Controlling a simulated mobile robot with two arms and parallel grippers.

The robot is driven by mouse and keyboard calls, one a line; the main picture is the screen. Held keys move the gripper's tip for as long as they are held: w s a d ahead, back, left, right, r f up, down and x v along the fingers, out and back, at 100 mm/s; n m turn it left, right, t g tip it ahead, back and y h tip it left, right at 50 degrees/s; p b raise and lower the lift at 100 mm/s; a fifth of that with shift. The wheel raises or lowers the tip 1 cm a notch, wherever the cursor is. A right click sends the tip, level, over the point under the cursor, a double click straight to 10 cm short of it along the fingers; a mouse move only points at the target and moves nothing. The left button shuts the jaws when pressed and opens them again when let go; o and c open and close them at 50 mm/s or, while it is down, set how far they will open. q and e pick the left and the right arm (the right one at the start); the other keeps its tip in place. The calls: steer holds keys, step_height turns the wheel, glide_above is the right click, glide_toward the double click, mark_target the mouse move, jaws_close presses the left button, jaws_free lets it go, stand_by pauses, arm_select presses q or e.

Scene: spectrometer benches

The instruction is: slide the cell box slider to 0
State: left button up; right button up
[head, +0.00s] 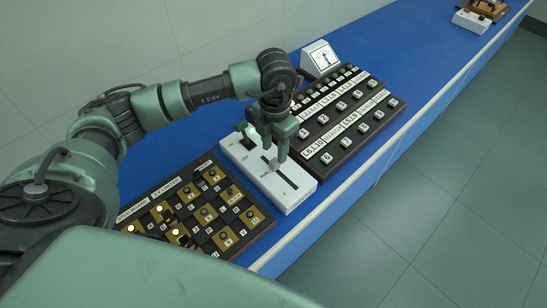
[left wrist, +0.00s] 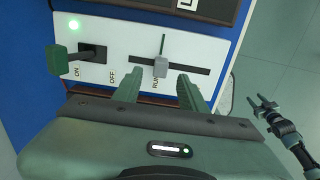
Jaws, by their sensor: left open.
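The white cell box (head: 294,199) sits on the blue bench between two dark panels. In the left wrist view its face (left wrist: 215,52) shows a long dark slot with a grey slider knob (left wrist: 161,67) near mid-slot. The knob also shows in the head view (head: 273,165). My left gripper (head: 270,149) is open above the box. In the left wrist view its fingertips (left wrist: 160,80) are either side of the knob's line; contact cannot be told. My right gripper (left wrist: 265,103) is empty, off to the right.
A dark panel with brass squares and knobs (head: 237,244) lies on the near side. The blue bench (head: 400,40) is mostly clear farther along.

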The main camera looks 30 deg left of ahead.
mark_target(275, 160)
arm_select(q)
step_height(275, 160, down, 6)
steer(key=shift+r+p, duration=0.15)
steer(key=shift+p, duration=0.5)
jaws_close()
stand_by(1.0)
